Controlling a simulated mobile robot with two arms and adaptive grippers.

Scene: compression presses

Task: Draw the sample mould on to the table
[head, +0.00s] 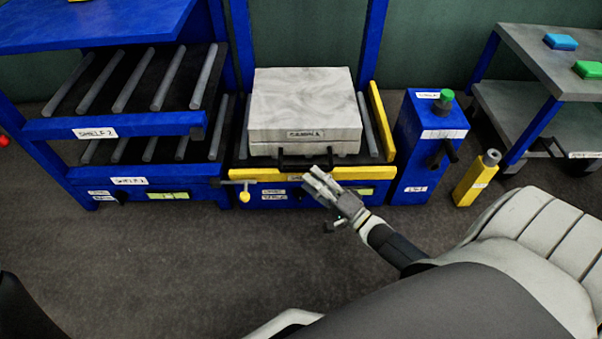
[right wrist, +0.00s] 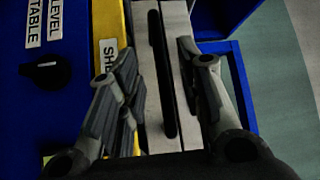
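The sample mould (head: 303,100) is a pale grey, two-part block with a label on its front. It sits on the rollers of the blue table with a yellow front edge (head: 262,174). A black handle bar (head: 290,166) runs along the mould's front near the yellow edge. My right gripper (head: 318,179) is at the right part of this handle. In the right wrist view, the handle (right wrist: 163,80) lies between the spread fingers of my right gripper (right wrist: 160,62), with gaps on both sides. My left gripper is not in view.
A blue roller rack (head: 155,125) stands to the left. A grey cart (head: 540,55) is at the far right. The floor in front is clear.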

